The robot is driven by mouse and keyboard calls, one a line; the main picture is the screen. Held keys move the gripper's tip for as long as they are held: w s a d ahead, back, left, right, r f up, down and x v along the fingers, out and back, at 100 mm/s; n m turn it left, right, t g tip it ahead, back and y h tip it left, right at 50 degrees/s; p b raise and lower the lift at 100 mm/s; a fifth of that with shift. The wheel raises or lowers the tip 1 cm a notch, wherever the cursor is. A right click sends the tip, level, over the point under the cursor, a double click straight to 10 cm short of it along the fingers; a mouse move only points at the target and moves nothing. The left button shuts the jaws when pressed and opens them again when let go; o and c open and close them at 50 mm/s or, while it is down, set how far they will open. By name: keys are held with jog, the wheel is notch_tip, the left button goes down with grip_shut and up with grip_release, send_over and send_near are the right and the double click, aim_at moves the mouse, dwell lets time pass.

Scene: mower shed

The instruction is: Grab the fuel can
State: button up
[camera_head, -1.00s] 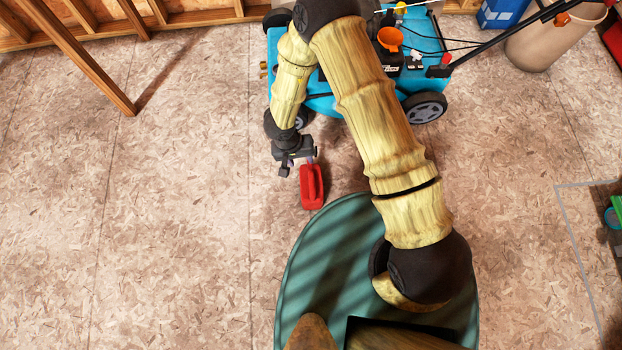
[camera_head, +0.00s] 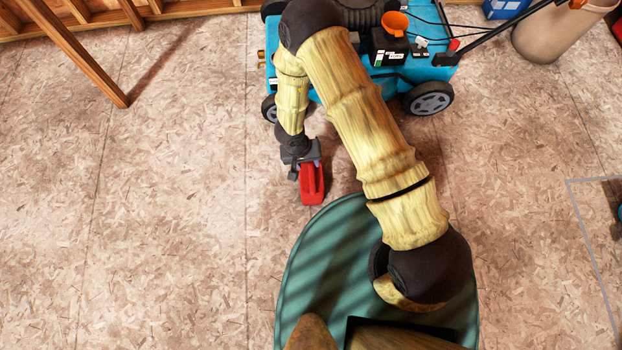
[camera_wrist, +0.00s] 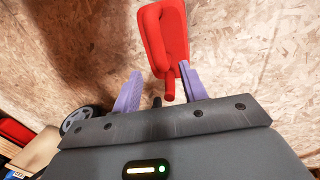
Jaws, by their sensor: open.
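The red fuel can (camera_head: 312,186) stands on the board floor just in front of my round green base. My gripper (camera_head: 307,166) is at the can's far end, with its fingers pointing towards the can. In the wrist view the can (camera_wrist: 164,35) lies ahead of the fingers, with its handle and a narrow spout end reaching back towards the palm. The two purple fingers of my gripper (camera_wrist: 160,88) are apart, and the spout end sits between them, nearer the right finger. Whether a finger touches the can is unclear.
A blue mower (camera_head: 345,75) with an orange funnel (camera_head: 395,22) stands behind my arm. A beige bin (camera_head: 560,30) stands at the back right. A wooden post (camera_head: 75,50) leans at the back left. The floor to the left is clear.

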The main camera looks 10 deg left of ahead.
aim_at(311, 169)
jog(key=shift+d+f+b, duration=0.2)
jog(key=shift+f+b, duration=0.1)
jog(key=shift+f, duration=0.6)
jog(key=f+b, duration=0.2)
jog(key=d+f+b, duration=0.1)
jog(key=f+b, duration=0.2)
jog(key=shift+w+f, duration=0.1)
jog(key=shift+w, duration=0.1)
grip_shut()
